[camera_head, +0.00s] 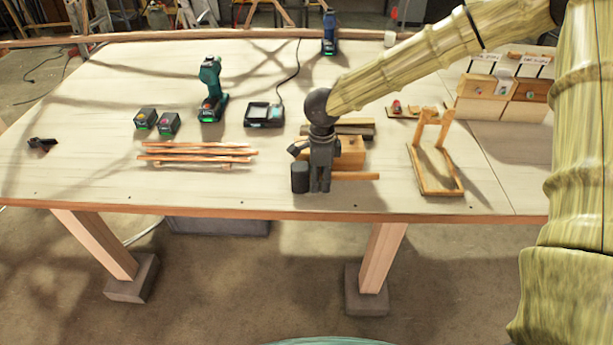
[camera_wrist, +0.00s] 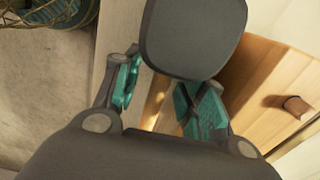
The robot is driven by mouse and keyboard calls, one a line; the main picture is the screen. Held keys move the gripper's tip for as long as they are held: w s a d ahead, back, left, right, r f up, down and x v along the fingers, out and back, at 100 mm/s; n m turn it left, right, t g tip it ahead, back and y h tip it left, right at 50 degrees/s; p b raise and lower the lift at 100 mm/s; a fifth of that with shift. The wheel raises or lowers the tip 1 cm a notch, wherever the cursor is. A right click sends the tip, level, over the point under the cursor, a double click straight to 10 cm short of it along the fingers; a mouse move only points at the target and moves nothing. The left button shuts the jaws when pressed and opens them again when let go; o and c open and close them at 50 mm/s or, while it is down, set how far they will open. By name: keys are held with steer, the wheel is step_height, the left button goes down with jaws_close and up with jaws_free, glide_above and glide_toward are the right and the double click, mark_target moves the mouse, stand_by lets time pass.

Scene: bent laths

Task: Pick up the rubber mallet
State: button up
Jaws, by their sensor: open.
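The rubber mallet lies near the table's front edge, its black head (camera_head: 299,178) at left in the head view and its wooden handle (camera_head: 357,176) running right. My gripper (camera_head: 320,186) is pointing down over the handle beside the head, hiding part of the handle. In the wrist view the dark head (camera_wrist: 194,38) is just beyond my fingers. A strip of the handle (camera_wrist: 156,98) shows between the teal finger pads of my open gripper (camera_wrist: 163,97). I cannot tell whether the pads touch the handle.
A wooden box (camera_head: 351,155) with a knob (camera_wrist: 296,107) stands close behind the handle. Stacked laths (camera_head: 195,152) lie to the left. A wooden frame (camera_head: 437,165) stands to the right. A green drill (camera_head: 211,90), batteries and a charger (camera_head: 264,115) are farther back.

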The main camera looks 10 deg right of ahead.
jaws_close()
steer(key=shift+r, duration=0.55)
steer(key=shift+s+a+r+b, duration=0.1)
steer(key=shift+s+r+b, duration=0.1)
steer(key=shift+r+b, duration=0.3)
steer(key=shift+s+a+r+b, duration=0.1)
steer(key=shift+s+r+b, duration=0.1)
steer(key=shift+r, duration=0.5)
steer(key=s+a+r+b, duration=0.1)
steer(key=s+a+b, duration=0.2)
steer(key=s, duration=1.1)
steer(key=w+d+r+m+p, duration=0.3)
steer(key=w+r+m+p, duration=0.25)
steer(key=w+p, duration=0.35)
steer(key=w+d+r+m+p, duration=0.2)
steer(key=w+r+m+p, duration=0.35)
steer(key=w, duration=0.65)
steer(key=shift+f+n+b, duration=0.9)
steer(key=shift+f+b, duration=0.65)
